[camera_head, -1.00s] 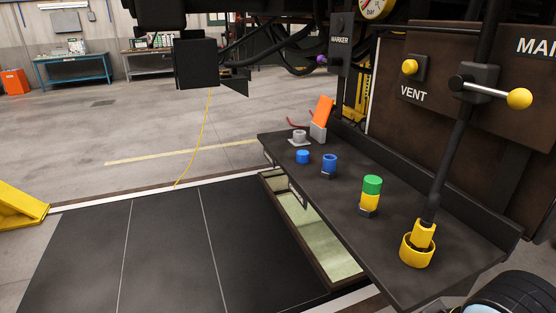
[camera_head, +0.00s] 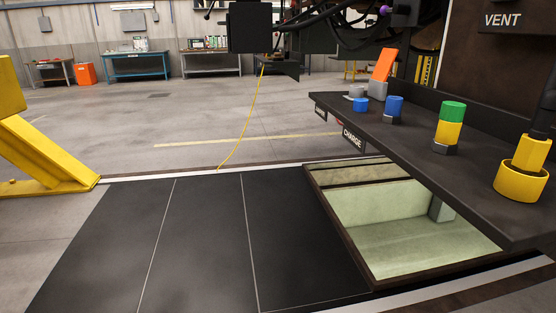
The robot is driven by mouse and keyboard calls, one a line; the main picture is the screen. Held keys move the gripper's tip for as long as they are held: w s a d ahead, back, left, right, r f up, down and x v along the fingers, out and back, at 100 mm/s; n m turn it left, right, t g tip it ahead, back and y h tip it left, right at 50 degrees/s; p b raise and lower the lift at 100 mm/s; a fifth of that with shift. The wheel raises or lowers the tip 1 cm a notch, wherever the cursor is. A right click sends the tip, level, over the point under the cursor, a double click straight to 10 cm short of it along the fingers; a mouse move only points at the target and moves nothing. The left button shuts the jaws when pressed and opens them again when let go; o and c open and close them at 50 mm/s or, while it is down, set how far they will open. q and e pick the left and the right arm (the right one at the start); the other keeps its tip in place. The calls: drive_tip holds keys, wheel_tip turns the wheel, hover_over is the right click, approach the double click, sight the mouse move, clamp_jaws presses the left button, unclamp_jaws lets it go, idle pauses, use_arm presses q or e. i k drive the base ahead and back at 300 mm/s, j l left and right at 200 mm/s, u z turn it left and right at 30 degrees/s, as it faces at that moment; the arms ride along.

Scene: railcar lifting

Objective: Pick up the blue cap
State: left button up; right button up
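The blue cap (camera_head: 361,104), a short blue cylinder, sits on the dark shelf (camera_head: 425,170) near its far left end. A taller blue cylinder (camera_head: 394,105) stands just right of it on a small grey base. The two look apart. Neither of my grippers shows in the head view, so their opening and place are hidden.
On the shelf are a grey fitting (camera_head: 356,92), an orange-handled piece (camera_head: 382,66), a green-and-yellow cylinder (camera_head: 450,125) and a yellow ring (camera_head: 520,184). An open pit (camera_head: 400,230) lies below. A yellow stand (camera_head: 50,150) is at left. Dark floor panels (camera_head: 190,245) are clear.

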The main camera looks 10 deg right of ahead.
sight(360, 105)
drive_tip(key=i+j+z, duration=0.3)
drive_tip(key=i, duration=0.2)
drive_tip(key=i+j+z, duration=0.35)
drive_tip(key=j, duration=0.2)
drive_tip(key=i, duration=0.05)
